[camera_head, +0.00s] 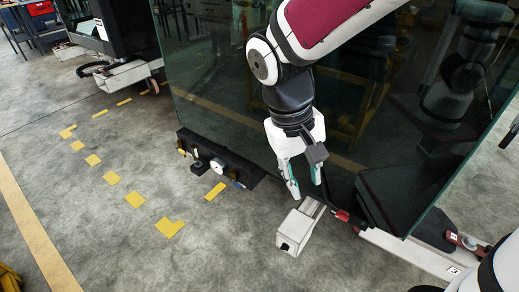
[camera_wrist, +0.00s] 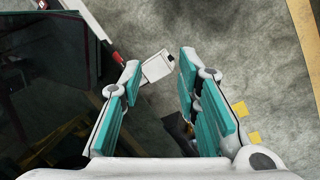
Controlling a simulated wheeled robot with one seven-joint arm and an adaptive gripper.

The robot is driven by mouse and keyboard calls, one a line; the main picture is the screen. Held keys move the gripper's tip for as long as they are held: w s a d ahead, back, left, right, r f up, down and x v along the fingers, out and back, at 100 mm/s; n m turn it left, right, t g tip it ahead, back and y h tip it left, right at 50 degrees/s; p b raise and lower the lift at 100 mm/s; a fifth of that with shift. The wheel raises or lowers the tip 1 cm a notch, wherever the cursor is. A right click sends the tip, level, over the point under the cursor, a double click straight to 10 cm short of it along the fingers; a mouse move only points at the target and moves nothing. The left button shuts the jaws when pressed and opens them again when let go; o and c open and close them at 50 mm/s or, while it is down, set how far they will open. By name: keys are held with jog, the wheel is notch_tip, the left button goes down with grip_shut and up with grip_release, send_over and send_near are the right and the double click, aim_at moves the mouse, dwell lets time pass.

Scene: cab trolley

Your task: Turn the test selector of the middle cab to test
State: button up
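My gripper (camera_head: 307,193) hangs in front of the large dark glass panel (camera_head: 215,75), fingers pointing down and apart. In the wrist view its teal-padded fingers (camera_wrist: 157,75) are open with nothing between the tips. A low black bar (camera_head: 240,168) with a round white dial (camera_head: 217,165) and small knobs runs along the panel's lower edge, left of my gripper. Which of these is the test selector, and which cab it belongs to, I cannot tell. A pale grey box-shaped end piece (camera_head: 297,230) lies low, just below my fingertips; it also shows in the wrist view (camera_wrist: 157,66).
A red part (camera_head: 341,215) sits beside the box on a white rail (camera_head: 410,252) at the right. Yellow floor marks (camera_head: 134,199) lie on open concrete at left. Another dark unit on a wheeled base (camera_head: 118,73) stands at the back left.

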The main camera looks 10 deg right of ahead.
jog(key=w+a+f+n+g+h+b, duration=0.1)
jog(key=w+a+f+h+b, duration=0.15)
jog(key=f, duration=0.65)
jog(key=w+a+f+n+h+b, duration=0.1)
jog(key=w+a+f+b, duration=0.25)
jog(key=f, duration=0.55)
jog(key=n+t+h+b, duration=0.7)
jog(key=n+t+b, duration=0.55)
jog(key=b, duration=0.55)
send_near(285, 248)
jog(key=w+d+f+m+t+b, duration=0.1)
jog(key=w+d+t+b, duration=0.1)
jog(key=w+d+b, duration=0.2)
jog(key=shift+w+d+f, duration=0.35)
jog(key=shift+w+d, duration=0.1)
jog(key=shift+d, duration=0.5)
jog(key=shift+y, duration=0.25)
grip_shut()
